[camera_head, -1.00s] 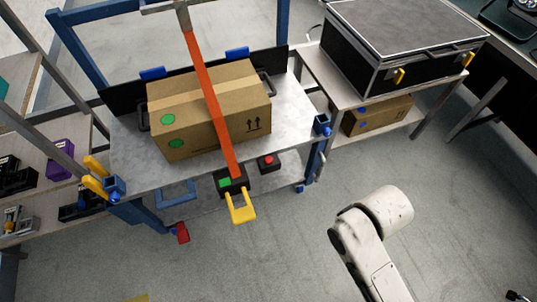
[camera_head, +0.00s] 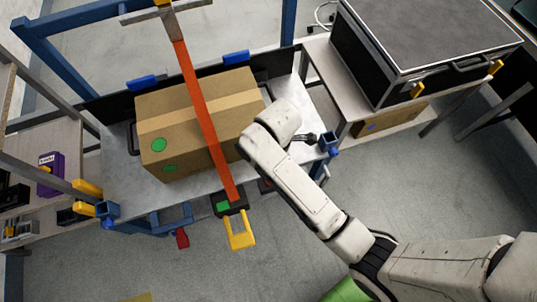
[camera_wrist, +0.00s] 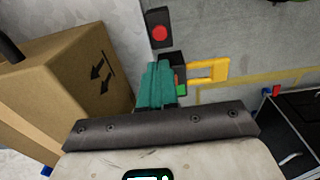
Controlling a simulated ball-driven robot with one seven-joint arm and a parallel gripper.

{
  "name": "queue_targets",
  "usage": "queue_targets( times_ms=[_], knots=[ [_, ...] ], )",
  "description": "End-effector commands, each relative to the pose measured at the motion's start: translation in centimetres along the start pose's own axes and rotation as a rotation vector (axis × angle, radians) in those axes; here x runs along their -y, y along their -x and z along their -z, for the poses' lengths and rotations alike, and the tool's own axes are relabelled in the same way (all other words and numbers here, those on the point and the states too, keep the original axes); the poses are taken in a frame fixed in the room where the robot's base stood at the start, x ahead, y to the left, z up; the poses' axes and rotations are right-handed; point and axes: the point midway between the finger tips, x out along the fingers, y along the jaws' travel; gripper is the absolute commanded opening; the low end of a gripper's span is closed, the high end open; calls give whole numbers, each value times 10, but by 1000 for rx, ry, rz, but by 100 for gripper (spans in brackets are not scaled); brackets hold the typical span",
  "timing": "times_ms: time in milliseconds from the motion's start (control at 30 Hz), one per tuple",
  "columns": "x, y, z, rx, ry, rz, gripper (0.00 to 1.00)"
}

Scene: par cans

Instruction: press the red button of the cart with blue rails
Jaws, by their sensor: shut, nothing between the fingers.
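The cart (camera_head: 118,195) has blue rails and a grey top carrying a cardboard box (camera_head: 172,105) under an orange strap. The red button (camera_wrist: 159,32) sits on a dark housing on the cart's front side in the wrist view. In the head view my arm covers most of it. Beside it is a dark buckle block with a green patch (camera_wrist: 181,89) and a yellow handle (camera_wrist: 208,70). My gripper (camera_wrist: 158,68) has teal fingers, shut and empty, pointing towards the button and apart from it in the picture. In the head view my wrist hides the fingers.
A side table (camera_head: 345,98) with a black case (camera_head: 410,45) stands to the right. A shelf (camera_head: 75,150) with a purple box (camera_head: 50,175) is at the left. A red piece (camera_head: 181,238) hangs below the cart's front. The floor in front is mostly clear.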

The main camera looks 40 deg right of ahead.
Motion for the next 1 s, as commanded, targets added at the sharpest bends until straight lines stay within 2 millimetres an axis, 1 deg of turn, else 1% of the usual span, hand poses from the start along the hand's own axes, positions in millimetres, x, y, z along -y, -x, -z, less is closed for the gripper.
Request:
queue_targets(
  times_ms=[333,467,567,900,1000],
  knots=[
    [0,-2,0,0,1,1,0],
    [0,-11,0,0,1,2,0],
    [1,-26,0,1,0,4,0],
    [0,-93,0,1,0,3,0],
    [0,-110,0,1,0,2,0]
  ],
)
